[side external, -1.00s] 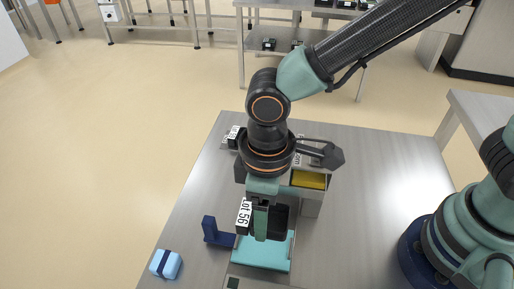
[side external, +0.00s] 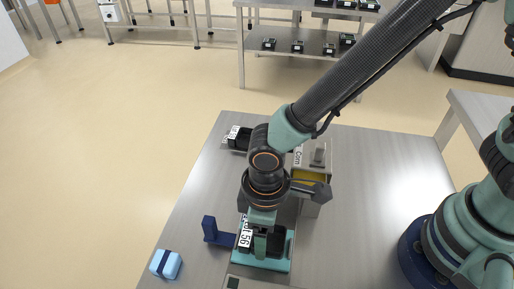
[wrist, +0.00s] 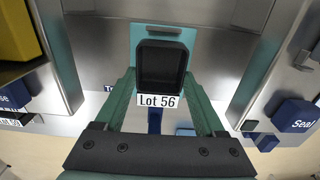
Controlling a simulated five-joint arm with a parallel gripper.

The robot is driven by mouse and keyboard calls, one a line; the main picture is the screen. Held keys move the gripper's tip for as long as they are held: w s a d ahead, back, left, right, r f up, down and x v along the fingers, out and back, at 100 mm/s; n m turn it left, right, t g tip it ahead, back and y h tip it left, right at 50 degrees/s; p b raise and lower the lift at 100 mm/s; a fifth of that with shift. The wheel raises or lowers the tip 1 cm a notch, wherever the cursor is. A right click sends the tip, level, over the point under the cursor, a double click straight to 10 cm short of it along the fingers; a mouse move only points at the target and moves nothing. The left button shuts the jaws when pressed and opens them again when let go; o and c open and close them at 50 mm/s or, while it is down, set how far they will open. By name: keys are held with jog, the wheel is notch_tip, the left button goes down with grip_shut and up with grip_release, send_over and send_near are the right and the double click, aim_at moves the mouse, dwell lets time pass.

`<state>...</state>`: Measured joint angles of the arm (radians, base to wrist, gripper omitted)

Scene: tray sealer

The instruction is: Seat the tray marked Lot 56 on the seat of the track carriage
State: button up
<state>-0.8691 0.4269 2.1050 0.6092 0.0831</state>
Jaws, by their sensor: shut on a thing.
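The tray marked Lot 56 (side external: 245,238) is black with a white label. My gripper (side external: 262,246) is shut on it and points down. In the wrist view the tray (wrist: 162,66) sits between my two green fingers, its label facing the camera and reading upright. The track carriage (side external: 282,263) is teal. The tray is low over its seat, and the carriage (wrist: 182,36) shows behind and around the tray in the wrist view. My gripper hides part of the seat, and I cannot tell whether the tray touches it.
A dark blue bracket (side external: 211,232) stands left of the carriage, with a light blue banded block (side external: 166,264) nearer the front. A grey housing with a yellow part (side external: 310,180) stands behind. Another black tray (side external: 240,140) lies at the back left. A blue Seal block (wrist: 295,115) is at right.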

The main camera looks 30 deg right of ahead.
jog(key=shift+f, duration=0.25)
dwell(0.6)
jog(key=o, duration=1.4)
jog(key=shift+r, duration=4.05)
